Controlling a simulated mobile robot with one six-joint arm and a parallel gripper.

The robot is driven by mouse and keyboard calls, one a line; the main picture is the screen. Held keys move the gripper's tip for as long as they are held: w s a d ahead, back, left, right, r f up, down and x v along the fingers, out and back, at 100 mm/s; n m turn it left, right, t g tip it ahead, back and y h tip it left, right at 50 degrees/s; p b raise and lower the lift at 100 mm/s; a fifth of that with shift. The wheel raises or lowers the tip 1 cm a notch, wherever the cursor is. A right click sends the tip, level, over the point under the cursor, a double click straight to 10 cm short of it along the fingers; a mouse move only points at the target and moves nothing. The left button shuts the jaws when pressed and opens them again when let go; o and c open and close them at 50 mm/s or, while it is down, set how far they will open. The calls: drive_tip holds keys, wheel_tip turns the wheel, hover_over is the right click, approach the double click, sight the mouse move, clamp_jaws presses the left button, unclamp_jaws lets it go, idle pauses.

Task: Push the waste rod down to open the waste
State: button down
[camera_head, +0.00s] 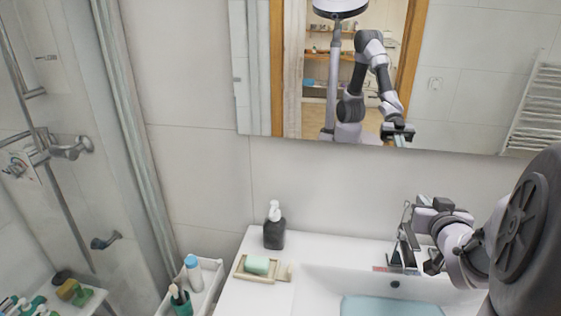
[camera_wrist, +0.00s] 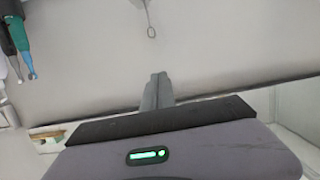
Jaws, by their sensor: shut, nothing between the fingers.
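The waste rod (camera_head: 406,212) is thin and upright, with a small loop at its top, and stands behind the metal tap (camera_head: 404,250) at the back of the washbasin. In the wrist view the looped rod end (camera_wrist: 151,31) shows at the top centre, beyond my fingertips and apart from them. My gripper (camera_wrist: 157,80) has its fingers together with nothing between them. In the head view my gripper (camera_head: 420,222) is close to the rod and tap, just to their right. The drain itself is hidden.
The white washbasin (camera_head: 318,279) holds bluish water (camera_head: 390,306). A dark soap dispenser (camera_head: 274,228) and a soap dish (camera_head: 242,269) with green soap stand at left. A white cart (camera_head: 207,293) holds bottles. A mirror (camera_head: 254,85) hangs on the wall behind.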

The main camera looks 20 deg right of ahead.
drive_tip(key=b, duration=0.2)
hover_over(407, 204)
drive_tip(key=s+a, duration=0.1)
drive_tip(key=s, duration=0.1)
wheel_tip(407, 204, down, 3)
drive_tip(key=shift+w+d+f+b, duration=0.15)
drive_tip(key=shift+f+b, duration=0.25)
drive_tip(key=shift+f, duration=0.55)
drive_tip(key=shift+w+d+f+b, duration=0.1)
drive_tip(key=shift+w+f+b, duration=0.25)
drive_tip(key=shift+f, duration=0.6)
drive_tip(key=shift+s, duration=0.15)
wheel_tip(407, 204, down, 2)
drive_tip(key=b, duration=0.2)
drive_tip(key=shift+f+b, duration=0.15)
drive_tip(key=shift+b, duration=0.25)
drive_tip(key=shift+a, duration=0.1)
